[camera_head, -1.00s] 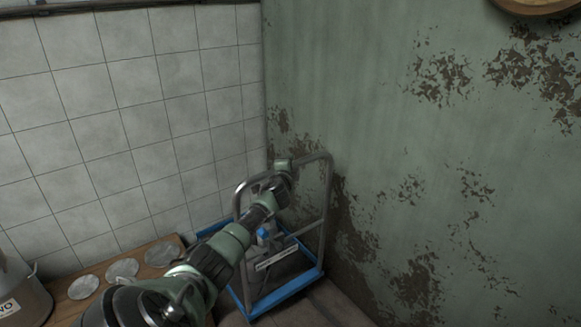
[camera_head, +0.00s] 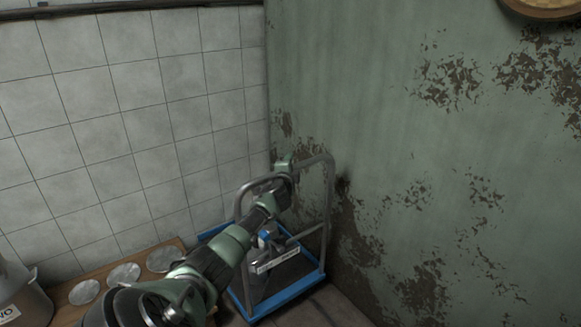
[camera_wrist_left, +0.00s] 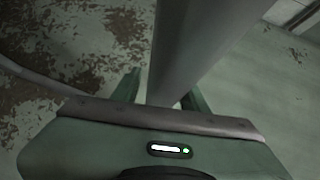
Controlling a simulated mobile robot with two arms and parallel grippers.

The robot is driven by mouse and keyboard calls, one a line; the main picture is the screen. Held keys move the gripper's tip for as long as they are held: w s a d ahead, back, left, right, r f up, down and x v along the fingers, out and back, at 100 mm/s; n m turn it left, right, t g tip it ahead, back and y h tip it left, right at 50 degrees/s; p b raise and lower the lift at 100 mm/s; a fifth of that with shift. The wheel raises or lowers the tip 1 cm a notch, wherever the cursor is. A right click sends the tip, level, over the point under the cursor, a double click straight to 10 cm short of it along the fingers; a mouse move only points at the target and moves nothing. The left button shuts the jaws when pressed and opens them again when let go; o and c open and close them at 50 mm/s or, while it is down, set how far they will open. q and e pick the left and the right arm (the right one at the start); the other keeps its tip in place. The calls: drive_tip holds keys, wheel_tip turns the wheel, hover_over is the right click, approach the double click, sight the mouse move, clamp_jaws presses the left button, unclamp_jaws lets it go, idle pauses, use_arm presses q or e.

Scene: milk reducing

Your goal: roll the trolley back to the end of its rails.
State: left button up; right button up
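The trolley has a blue-edged base (camera_head: 287,296) and a bent grey tube frame (camera_head: 329,205), and stands in the corner against the green wall. My left gripper (camera_head: 284,164) is at the upper part of this frame in the head view. In the left wrist view a thick grey bar (camera_wrist_left: 190,45) runs between the two green fingers of my left gripper (camera_wrist_left: 162,90). A narrow gap shows beside the left finger, so the fingers look open around the bar. The rails are not clearly visible. My right gripper is out of view.
A wooden bench (camera_head: 185,254) with several round metal lids (camera_head: 124,274) runs along the tiled wall at the lower left. A metal can (camera_head: 24,300) stands at the left edge. The peeling green wall (camera_head: 430,170) is close to the trolley's right side.

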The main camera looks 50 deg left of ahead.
use_arm(q)
drive_tip(key=shift+d, duration=0.1)
drive_tip(key=p+v, duration=0.1)
drive_tip(key=v, duration=0.6)
drive_tip(key=shift+s+d, duration=0.2)
drive_tip(key=shift+s, duration=0.15)
idle(0.4)
